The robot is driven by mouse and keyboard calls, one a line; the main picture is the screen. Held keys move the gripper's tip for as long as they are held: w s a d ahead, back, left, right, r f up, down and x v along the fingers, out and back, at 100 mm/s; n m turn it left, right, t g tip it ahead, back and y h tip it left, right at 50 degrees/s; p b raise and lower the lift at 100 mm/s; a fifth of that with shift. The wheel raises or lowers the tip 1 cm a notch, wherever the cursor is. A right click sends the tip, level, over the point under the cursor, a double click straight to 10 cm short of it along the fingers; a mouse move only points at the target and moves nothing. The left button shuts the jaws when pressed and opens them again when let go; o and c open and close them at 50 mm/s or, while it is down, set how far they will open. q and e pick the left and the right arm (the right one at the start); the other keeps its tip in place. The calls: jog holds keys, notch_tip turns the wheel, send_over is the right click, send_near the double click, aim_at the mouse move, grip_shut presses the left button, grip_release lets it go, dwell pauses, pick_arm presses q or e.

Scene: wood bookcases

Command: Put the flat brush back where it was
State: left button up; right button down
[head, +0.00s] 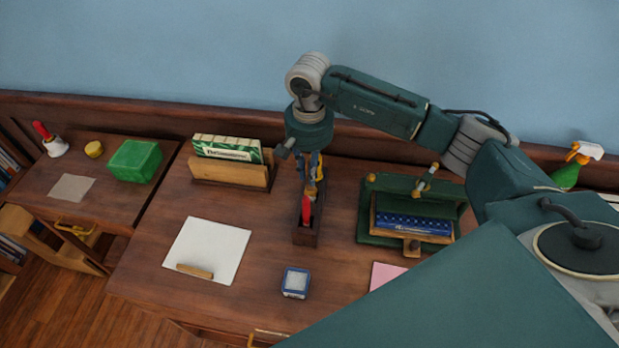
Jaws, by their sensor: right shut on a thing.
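My right gripper (313,183) points straight down over a narrow dark wooden holder (306,239) in the middle of the desk. It is shut on a slim thing, which I take to be the flat brush; the gripper largely hides it, so its outline is unclear. A red piece (306,209) shows at the holder's opening, just below the fingers. I cannot tell whether it belongs to the held thing or touches the holder. My left gripper is not in view.
A wooden letter rack (230,175) stands left of the holder. A green press-like stand (378,240) with a blue book (415,224) is close on the right. A white sheet (208,248) and a small blue-edged box (296,283) lie in front. Bare desk separates them.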

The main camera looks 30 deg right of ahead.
aim_at(310, 189)
notch_tip(310, 189, down, 4)
jog(key=shift+r+p, duration=0.2)
jog(key=shift+p, duration=0.35)
jog(key=shift+f, duration=0.2)
jog(key=shift+f+b, duration=0.2)
jog(key=shift+b, duration=0.1)
jog(key=c, duration=1.7)
grip_release()
jog(key=shift+r, duration=0.1)
